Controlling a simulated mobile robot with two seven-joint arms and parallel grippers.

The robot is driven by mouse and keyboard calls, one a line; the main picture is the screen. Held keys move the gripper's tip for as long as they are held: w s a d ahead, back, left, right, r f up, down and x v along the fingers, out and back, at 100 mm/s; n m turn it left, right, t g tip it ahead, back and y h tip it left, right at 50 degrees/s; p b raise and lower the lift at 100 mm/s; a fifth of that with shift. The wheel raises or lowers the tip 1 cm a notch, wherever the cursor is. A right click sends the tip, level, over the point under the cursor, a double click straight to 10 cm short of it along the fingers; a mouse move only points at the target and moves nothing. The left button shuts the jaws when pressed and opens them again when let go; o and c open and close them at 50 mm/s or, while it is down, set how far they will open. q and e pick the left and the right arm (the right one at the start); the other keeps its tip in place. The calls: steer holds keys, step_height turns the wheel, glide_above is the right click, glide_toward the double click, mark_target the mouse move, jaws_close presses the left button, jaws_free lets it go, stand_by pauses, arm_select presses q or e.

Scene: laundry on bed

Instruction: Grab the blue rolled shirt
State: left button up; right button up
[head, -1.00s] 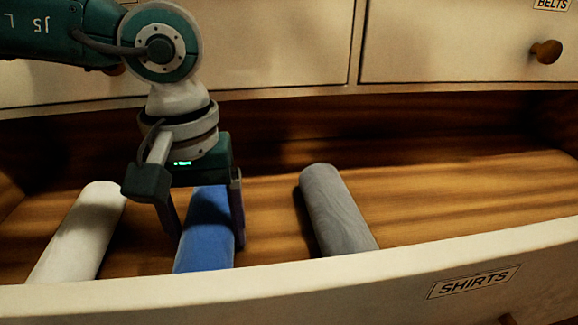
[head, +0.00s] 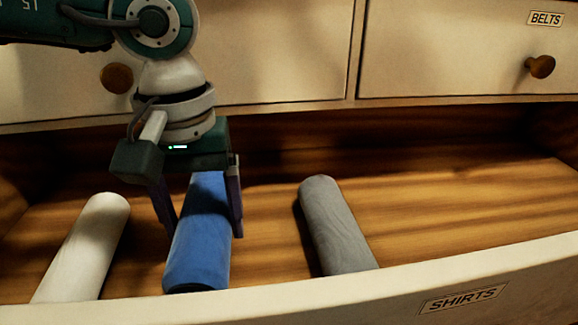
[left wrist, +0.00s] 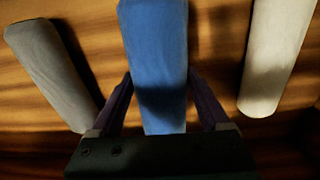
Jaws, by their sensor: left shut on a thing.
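The blue rolled shirt (head: 201,240) is between the fingers of my left gripper (head: 203,222), inside the open drawer marked SHIRTS. The gripper is shut on the roll near its far end, with one finger on each side. The roll's near end shows whole behind the drawer front. In the left wrist view the blue roll (left wrist: 157,62) runs up from between the two dark fingers (left wrist: 160,108). My right gripper is not in view.
A white roll (head: 84,245) lies to the left and a grey roll (head: 336,225) to the right in the drawer (head: 470,205). The drawer front (head: 370,295) rises at the near side. Closed drawers with round knobs (head: 540,67) stand above. The drawer's right side is clear.

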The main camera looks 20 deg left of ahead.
mark_target(201, 208)
arm_select(q)
step_height(201, 208, up, 4)
steer(key=shift+f+p, duration=0.1)
steer(key=shift+p, duration=0.55)
steer(key=w+d, duration=0.2)
steer(key=d, duration=0.2)
steer(key=w+d, duration=0.3)
steer(key=d, duration=0.2)
steer(key=w+d+b, duration=0.1)
steer(key=w+d, duration=0.2)
steer(key=d, duration=0.1)
steer(key=shift+d+f, duration=0.25)
steer(key=shift+f, duration=0.05)
steer(key=shift+w+d+b, duration=0.3)
steer(key=shift+b, duration=0.05)
steer(key=shift+w+d+r+b, duration=0.1)
steer(key=shift+w+d+b, duration=0.25)
steer(key=shift+d, duration=0.3)
